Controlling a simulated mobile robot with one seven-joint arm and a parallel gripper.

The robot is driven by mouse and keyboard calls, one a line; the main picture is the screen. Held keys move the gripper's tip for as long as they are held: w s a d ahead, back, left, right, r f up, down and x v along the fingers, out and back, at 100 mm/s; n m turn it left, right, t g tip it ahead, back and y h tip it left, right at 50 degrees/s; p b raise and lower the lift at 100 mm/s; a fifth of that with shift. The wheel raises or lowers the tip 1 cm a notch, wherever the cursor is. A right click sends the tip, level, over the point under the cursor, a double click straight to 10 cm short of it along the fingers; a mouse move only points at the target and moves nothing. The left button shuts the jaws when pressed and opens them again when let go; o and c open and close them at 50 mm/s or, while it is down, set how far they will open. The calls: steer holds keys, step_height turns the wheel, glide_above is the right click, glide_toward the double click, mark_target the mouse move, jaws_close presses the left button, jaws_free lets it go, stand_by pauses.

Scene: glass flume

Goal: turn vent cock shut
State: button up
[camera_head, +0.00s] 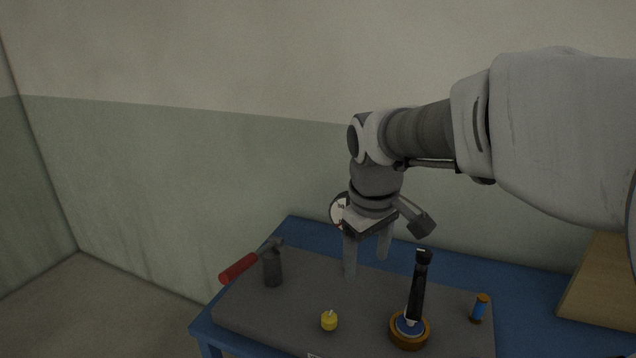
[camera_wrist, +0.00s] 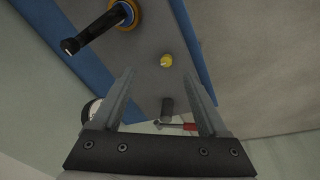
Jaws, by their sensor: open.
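The frames carry no label telling which fitting is the vent cock. A dark cock body (camera_head: 272,268) with a red-handled lever (camera_head: 238,268) stands at the left of the grey slab; the lever points out to the left. In the wrist view the red lever (camera_wrist: 188,126) shows between the fingers, near the right one. A small yellow knob (camera_head: 329,320) sits near the slab's front and also shows in the wrist view (camera_wrist: 166,60). My gripper (camera_head: 367,265) is open and empty, pointing down above the slab's back part, right of the red lever and apart from it.
A tall black handle (camera_head: 419,290) rises from a round orange-brown base (camera_head: 409,338). A small blue and orange fitting (camera_head: 479,308) stands at the right. A white dial (camera_head: 337,211) is partly hidden behind my gripper. A wooden box (camera_head: 602,285) is at far right.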

mark_target(330, 316)
steer(key=w+a+f+n+g, duration=0.2)
steer(key=w+a+f+n, duration=0.25)
steer(key=w+f, duration=0.4)
steer(key=f, duration=1.1)
steer(key=w+f, duration=0.1)
steer(key=f, duration=0.4)
steer(key=shift+a+f, duration=0.35)
steer(key=shift+a, duration=0.05)
jaws_close()
